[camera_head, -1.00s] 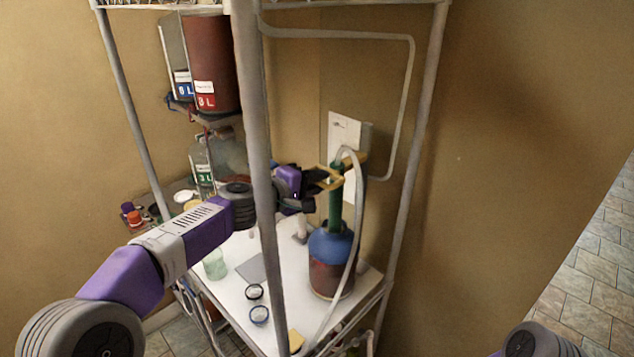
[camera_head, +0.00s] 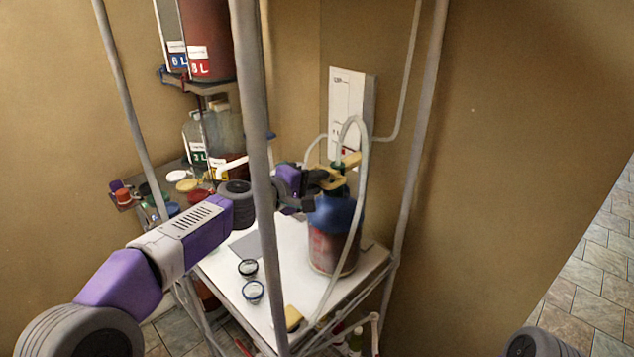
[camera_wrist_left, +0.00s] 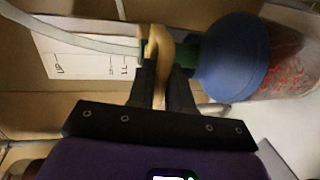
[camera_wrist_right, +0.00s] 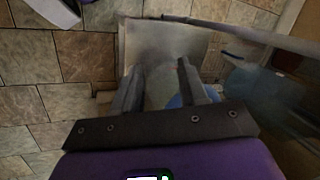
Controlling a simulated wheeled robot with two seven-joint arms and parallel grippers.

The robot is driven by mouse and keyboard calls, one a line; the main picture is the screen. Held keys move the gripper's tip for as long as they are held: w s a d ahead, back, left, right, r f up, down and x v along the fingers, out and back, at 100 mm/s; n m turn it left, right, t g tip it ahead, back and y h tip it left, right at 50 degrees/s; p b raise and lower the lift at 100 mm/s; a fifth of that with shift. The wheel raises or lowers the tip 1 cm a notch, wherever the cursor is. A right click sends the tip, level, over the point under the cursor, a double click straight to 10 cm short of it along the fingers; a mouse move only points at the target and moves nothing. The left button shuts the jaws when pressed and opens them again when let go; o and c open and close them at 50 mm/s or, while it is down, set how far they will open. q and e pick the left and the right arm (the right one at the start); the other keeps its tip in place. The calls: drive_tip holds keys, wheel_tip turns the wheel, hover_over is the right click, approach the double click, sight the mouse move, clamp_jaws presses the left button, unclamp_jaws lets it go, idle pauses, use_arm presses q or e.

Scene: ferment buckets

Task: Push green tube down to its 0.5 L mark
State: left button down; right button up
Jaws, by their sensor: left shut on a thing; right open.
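The green tube (camera_head: 340,188) stands in the blue top of a bucket with dark red contents (camera_head: 335,218); only a short piece of it shows above the blue top. A tan handle-like piece (camera_wrist_left: 158,45) is at its upper end, between the fingers in the left wrist view. My left gripper (camera_head: 332,178) is shut there, close above the blue top, seemingly holding the tube by this piece. The white panel (camera_head: 347,100) behind carries small marks, one looking like "1 L" in the left wrist view. My right gripper (camera_wrist_right: 160,80) is open and empty.
A clear hose (camera_head: 364,170) arches from the tube's top to the white table (camera_head: 290,250). A rack post (camera_head: 255,150) crosses before my left arm. Two dark-rimmed round items (camera_head: 250,280) lie on the table. Labelled vessels (camera_head: 205,50) stand on shelves at left.

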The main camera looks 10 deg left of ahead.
use_arm(q)
drive_tip(key=c, duration=1.2)
unclamp_jaws()
drive_tip(key=v, duration=0.7)
drive_tip(key=shift+s+a+b, duration=0.2)
drive_tip(key=shift+s+b, duration=0.05)
drive_tip(key=shift+b, duration=0.05)
